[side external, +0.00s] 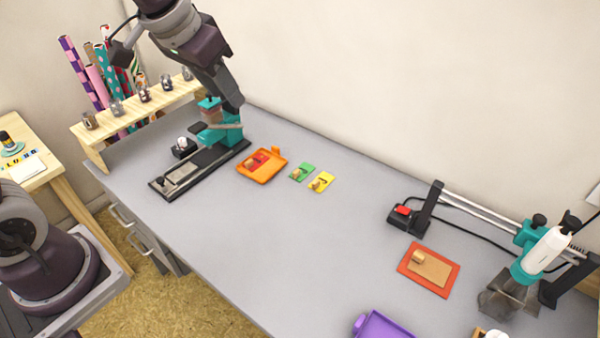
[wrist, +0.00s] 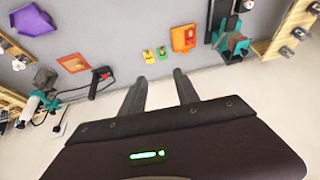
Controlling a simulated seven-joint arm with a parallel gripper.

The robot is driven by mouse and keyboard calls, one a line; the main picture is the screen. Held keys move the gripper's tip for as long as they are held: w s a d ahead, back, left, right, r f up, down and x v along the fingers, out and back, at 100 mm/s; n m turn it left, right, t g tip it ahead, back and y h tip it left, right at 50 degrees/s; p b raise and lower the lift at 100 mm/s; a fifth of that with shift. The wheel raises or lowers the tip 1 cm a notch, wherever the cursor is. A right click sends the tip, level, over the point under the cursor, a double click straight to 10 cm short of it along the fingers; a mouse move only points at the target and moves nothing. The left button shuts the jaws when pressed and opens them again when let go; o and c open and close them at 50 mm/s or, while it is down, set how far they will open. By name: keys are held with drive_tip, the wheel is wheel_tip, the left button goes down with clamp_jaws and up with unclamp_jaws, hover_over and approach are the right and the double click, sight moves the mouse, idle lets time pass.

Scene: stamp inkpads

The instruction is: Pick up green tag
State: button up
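The green tag (side external: 302,172) lies flat on the grey desk, between the orange tray and a yellow tag (side external: 321,182). It has a small wooden-looking piece on it. In the wrist view the green tag (wrist: 162,51) is small and lies beyond my fingertips, with the yellow tag (wrist: 149,56) just left of it. My gripper (wrist: 158,77) is open, with nothing between its two dark fingers. In the side view my arm hangs high at the back left, well away from the tag, and its fingers are hard to make out.
An orange tray (side external: 247,174) holding a red tag (side external: 257,160) lies left of the green tag. A teal press (side external: 222,133) stands further left. An orange-red pad (side external: 445,283), a purple tray (side external: 383,328) and a teal-and-white tool (side external: 540,254) lie right. The middle desk is clear.

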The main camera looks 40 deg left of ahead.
drive_tip(key=w+a+f, duration=0.1)
drive_tip(key=w+f, duration=1)
drive_tip(key=w, duration=0.1)
approach(297, 170)
drive_tip(key=shift+g+h, duration=0.3)
drive_tip(key=x, duration=0.9)
drive_tip(key=shift+w+a+r, duration=0.15)
drive_tip(key=shift+w+a, duration=0.1)
drive_tip(key=shift+w, duration=0.05)
clamp_jaws()
